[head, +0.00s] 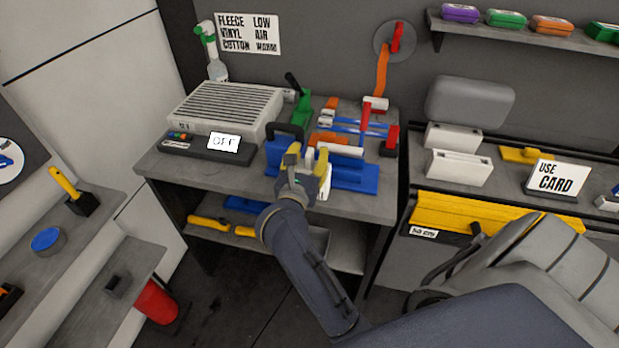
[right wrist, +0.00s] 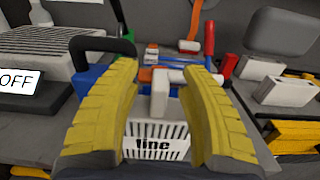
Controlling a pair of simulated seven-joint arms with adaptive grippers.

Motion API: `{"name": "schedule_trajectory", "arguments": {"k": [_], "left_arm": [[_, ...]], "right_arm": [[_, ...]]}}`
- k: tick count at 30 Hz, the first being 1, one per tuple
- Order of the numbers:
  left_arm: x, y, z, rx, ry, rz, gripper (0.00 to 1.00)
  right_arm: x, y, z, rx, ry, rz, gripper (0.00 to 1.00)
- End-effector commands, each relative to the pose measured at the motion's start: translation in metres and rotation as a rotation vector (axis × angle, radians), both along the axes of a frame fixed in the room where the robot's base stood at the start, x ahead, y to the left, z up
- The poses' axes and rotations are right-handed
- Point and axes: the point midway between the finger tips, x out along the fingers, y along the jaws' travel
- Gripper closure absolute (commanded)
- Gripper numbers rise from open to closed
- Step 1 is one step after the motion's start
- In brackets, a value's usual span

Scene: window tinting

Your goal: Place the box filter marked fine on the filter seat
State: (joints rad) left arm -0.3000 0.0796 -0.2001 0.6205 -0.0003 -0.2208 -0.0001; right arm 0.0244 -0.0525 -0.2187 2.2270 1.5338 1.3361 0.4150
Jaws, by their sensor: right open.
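The box filter marked fine (right wrist: 157,140) is white with a slotted front and a white upright tab, seen in the right wrist view at the bottom middle. In the head view it is mostly hidden by my right gripper (head: 307,165). That gripper has yellow fingers, which also show in the right wrist view (right wrist: 165,85). It is open, with one finger on each side of the filter's tab; I cannot tell if they touch it. A blue holder (head: 355,177) stands right behind on the bench. I cannot tell which thing is the filter seat. My left gripper is not in view.
The bench (head: 170,165) also carries a slatted white unit (head: 220,105), an OFF sign (head: 223,143), a black handle (head: 287,128) and a rack of coloured tools (head: 365,120). White boxes (head: 458,167) stand on the right counter beside a USE CARD sign (head: 556,178).

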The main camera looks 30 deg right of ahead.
Motion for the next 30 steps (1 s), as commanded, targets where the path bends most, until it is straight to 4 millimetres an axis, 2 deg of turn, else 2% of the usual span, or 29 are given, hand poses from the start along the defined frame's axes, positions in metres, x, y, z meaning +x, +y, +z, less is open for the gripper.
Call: {"name": "schedule_trajectory", "arguments": {"k": [4,15,30], "left_arm": [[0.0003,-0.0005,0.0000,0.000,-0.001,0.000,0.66],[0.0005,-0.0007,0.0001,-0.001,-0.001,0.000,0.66],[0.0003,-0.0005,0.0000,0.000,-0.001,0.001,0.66]], "right_arm": [[-0.0001,0.0001,0.0000,0.000,0.000,0.000,0.56],[-0.0001,0.0001,0.0000,-0.001,0.001,0.000,0.99],[-0.0001,0.0001,0.0002,-0.001,0.000,0.000,1.00]]}}
